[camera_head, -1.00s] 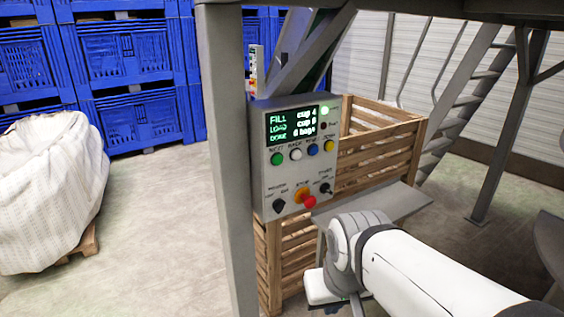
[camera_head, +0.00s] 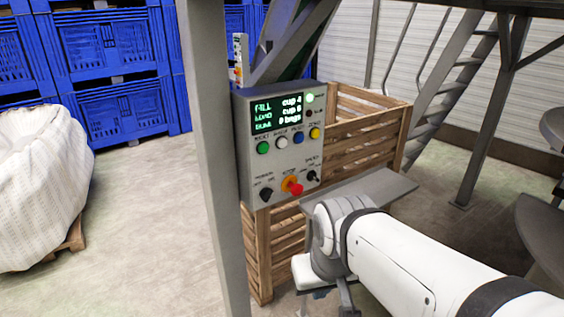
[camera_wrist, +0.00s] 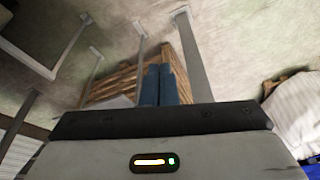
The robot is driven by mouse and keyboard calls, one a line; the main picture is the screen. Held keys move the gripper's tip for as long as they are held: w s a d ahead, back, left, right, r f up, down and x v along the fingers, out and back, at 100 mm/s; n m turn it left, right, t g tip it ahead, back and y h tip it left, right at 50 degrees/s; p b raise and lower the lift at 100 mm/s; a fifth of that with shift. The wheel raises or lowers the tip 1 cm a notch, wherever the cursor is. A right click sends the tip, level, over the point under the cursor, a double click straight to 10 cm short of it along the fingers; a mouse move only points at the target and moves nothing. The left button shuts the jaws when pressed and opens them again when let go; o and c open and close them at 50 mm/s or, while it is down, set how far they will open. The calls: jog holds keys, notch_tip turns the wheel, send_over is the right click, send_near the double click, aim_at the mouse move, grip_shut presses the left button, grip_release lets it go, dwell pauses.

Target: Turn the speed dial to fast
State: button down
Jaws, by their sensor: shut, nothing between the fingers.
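The grey control panel (camera_head: 277,145) is mounted by a grey post in the head view. The speed dial (camera_head: 312,177) is a small black knob at its lower right; its label and pointer setting are too small to read surely. My gripper's two blue fingers (camera_wrist: 161,83) are together and empty in the wrist view, apart from the panel. My white arm is in front and below the panel, and mostly hides my gripper in the head view.
A green-lit screen (camera_head: 277,113) and several coloured buttons are above the knobs. A grey shelf (camera_head: 365,190) juts out below the panel, before a wooden crate (camera_head: 375,133). A grey post (camera_head: 215,150) stands left. A white bulk bag (camera_head: 35,190) sits farther left, with open floor between.

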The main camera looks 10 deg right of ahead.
jog(key=c, duration=2.2)
grip_release()
jog(key=c, duration=2)
grip_release()
jog(key=shift+w, duration=0.1)
jog(key=shift+c, duration=0.2)
jog(key=o, duration=0.5)
jog(key=w+d+n+t, duration=0.1)
jog(key=w+d, duration=0.3)
jog(key=w, duration=0.4)
jog(key=w+d+n+t+h, duration=0.1)
jog(key=w+d+t, duration=0.3)
jog(key=w, duration=0.4)
jog(key=w+d+n+t+h+b, duration=0.1)
jog(key=w+d, duration=0.3)
jog(key=w, duration=0.4)
jog(key=shift+w+d+n+t, duration=0.3)
jog(key=shift+n+t, duration=0.4)
jog(key=shift+t, duration=0.2)
jog(key=shift+o, duration=0.2)
jog(key=n+t+y+b, duration=0.1)
jog(key=n+t+y, duration=0.5)
jog(key=n+y, duration=0.25)
send_near(316, 179)
jog(key=shift+p+x, duration=1.05)
jog(key=shift+x, duration=3.1)
jog(key=shift+d, duration=0.1)
jog(key=shift+c, duration=0.3)
grip_shut()
